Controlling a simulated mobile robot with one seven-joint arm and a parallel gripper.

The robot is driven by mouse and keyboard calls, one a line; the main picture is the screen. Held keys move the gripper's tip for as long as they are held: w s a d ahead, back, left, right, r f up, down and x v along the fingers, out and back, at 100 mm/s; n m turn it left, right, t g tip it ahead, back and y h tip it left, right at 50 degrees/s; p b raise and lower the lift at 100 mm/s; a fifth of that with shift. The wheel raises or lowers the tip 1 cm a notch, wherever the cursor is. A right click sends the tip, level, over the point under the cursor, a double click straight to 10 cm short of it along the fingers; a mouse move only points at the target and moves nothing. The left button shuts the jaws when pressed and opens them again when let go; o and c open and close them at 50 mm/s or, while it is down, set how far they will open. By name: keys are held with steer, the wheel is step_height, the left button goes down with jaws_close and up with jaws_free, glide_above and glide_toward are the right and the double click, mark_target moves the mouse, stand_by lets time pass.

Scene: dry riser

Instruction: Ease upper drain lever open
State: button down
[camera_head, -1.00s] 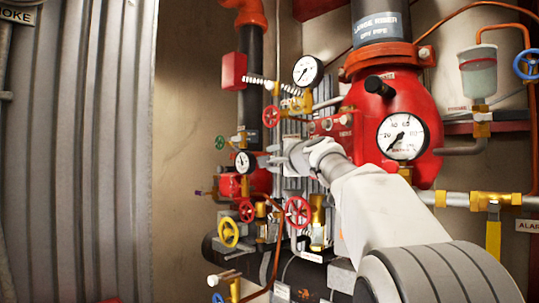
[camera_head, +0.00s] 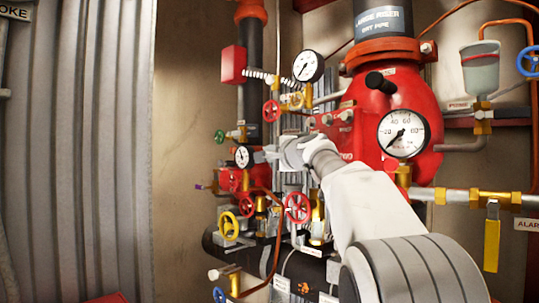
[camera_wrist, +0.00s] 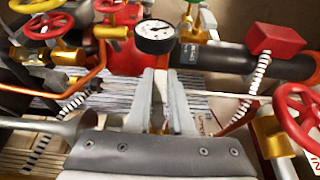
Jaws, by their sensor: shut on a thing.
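My gripper (camera_head: 266,155) reaches into the pipework, close to the small white gauge (camera_head: 242,157). In the wrist view its two fingers (camera_wrist: 161,78) come together just below the gauge dial (camera_wrist: 155,37). They are shut on a thin part that I take to be the upper drain lever. The lever itself cannot be made out: it is hidden between the fingers, and its angle cannot be told.
Red handwheels (camera_head: 297,208) and a yellow handwheel (camera_head: 228,225) crowd below the gripper. The red riser body (camera_head: 375,115) with a large gauge (camera_head: 404,133) stands to the right. A red box (camera_head: 233,74) hangs above. The bare wall (camera_head: 185,110) at left is clear.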

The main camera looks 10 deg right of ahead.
steer(key=shift+r+g+p, duration=0.25)
steer(key=shift+g+p, duration=0.05)
steer(key=shift+p, duration=0.95)
steer(key=p, duration=0.2)
steer(key=n+g+p, duration=0.1)
steer(key=p, duration=0.1)
steer(key=shift+f+g, duration=0.3)
steer(key=shift+f+g+h+p, duration=0.15)
steer(key=shift+g+h+p, duration=0.15)
steer(key=shift+p, duration=0.3)
steer(key=shift+s+d+f+n+g+h, duration=0.1)
steer(key=shift+f+n+g+h, duration=0.2)
steer(key=shift+f+g, duration=0.35)
steer(key=shift+r, duration=0.1)
steer(key=c, duration=0.8)
jaws_free()
